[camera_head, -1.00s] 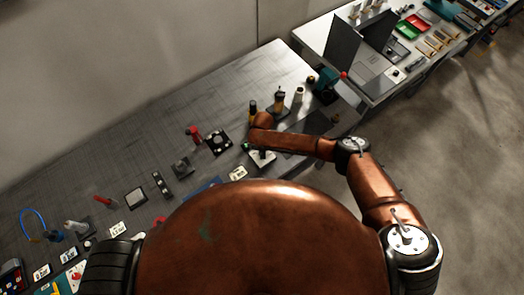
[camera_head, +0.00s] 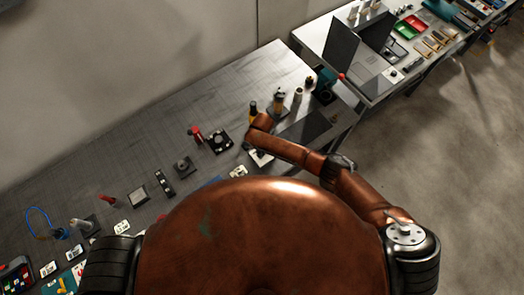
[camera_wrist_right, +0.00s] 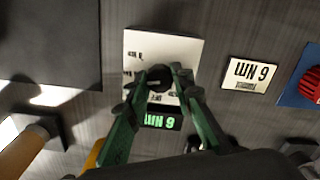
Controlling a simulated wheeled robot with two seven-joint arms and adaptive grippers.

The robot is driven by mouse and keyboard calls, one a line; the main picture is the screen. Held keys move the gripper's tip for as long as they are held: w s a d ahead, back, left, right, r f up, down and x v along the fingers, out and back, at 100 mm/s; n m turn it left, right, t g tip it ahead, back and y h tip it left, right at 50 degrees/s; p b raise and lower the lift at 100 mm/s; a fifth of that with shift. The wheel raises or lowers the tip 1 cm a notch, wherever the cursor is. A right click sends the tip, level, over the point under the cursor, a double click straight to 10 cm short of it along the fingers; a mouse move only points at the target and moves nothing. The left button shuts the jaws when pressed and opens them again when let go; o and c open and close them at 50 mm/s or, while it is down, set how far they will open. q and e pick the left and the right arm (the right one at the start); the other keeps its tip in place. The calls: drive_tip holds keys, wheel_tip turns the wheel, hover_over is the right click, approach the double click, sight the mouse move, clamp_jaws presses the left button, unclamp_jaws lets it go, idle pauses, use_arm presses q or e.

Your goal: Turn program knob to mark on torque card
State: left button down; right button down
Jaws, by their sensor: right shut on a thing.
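In the right wrist view my right gripper (camera_wrist_right: 161,82) has its green fingers shut on the dark round program knob (camera_wrist_right: 159,74). The knob sits on a white panel (camera_wrist_right: 150,45) with small printed marks, partly hidden by the fingers. A lit green display (camera_wrist_right: 161,121) on the panel shows a torque figure upside down. The white torque card (camera_wrist_right: 249,73) lies apart to the right and appears to carry the same figure, also upside down. In the head view my right forearm hides most of the gripper and the white device (camera_head: 260,158). My left gripper is not in view.
A dark flat plate (camera_wrist_right: 50,40) lies left of the panel, and a red part on a blue base (camera_wrist_right: 310,88) is at the right edge. In the head view several small fixtures, such as a black block (camera_head: 219,140), line the grey bench (camera_head: 120,150).

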drive_tip(key=shift+a, duration=0.1)
idle(0.4)
drive_tip(key=c, duration=1.7)
unclamp_jaws()
wheel_tip(320, 180, up, 12)
drive_tip(key=shift+r, duration=0.1)
